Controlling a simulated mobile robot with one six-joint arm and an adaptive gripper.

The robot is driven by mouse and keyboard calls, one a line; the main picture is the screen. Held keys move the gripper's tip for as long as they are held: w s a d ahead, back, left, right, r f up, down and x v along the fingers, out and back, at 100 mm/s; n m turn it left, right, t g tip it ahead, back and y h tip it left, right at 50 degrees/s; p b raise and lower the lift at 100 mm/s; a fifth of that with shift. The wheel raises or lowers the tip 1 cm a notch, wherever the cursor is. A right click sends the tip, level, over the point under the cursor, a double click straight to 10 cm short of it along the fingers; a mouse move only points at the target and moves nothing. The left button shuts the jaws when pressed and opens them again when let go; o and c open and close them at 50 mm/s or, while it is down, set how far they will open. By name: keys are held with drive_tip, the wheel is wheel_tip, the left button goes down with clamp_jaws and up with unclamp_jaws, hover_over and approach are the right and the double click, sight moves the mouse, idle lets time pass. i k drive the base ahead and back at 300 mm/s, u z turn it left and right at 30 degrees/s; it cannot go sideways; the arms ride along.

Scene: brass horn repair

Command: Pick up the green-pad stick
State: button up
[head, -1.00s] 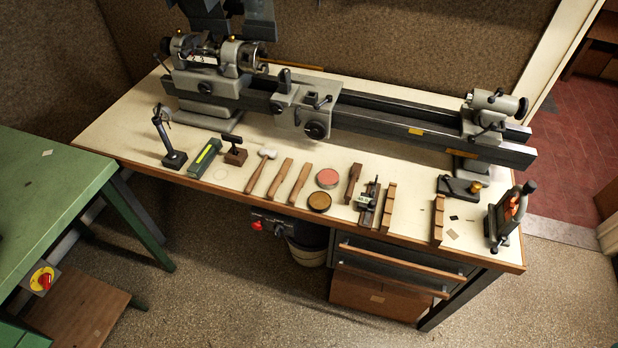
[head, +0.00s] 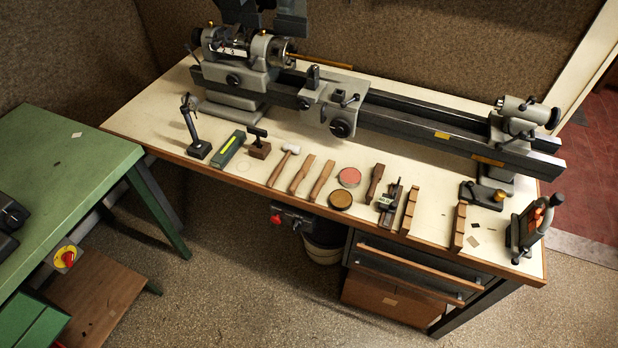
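Two slim wooden sticks, one on the left (head: 302,174) and one on the right (head: 321,181), lie side by side on the cream bench top (head: 150,127) in the head view. A shorter, darker wooden piece (head: 375,182) lies to their right. No green pad can be made out on any of them, so I cannot tell which is the green-pad stick. A dark green block with a bright yellow-green strip (head: 229,150) lies further left. My gripper is not recognisable in the view.
A grey lathe (head: 390,118) spans the back of the bench. A white-headed mallet (head: 282,166), a pink round tin (head: 349,177), a brown round tin (head: 340,200) and notched wooden racks (head: 409,211) crowd the front. A green table (head: 65,175) stands at the left; the floor between is open.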

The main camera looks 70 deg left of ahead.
sight(322, 180)
drive_tip(key=u, duration=0.05)
drive_tip(key=k, duration=1.8)
drive_tip(key=u, duration=1.5)
drive_tip(key=i, duration=1)
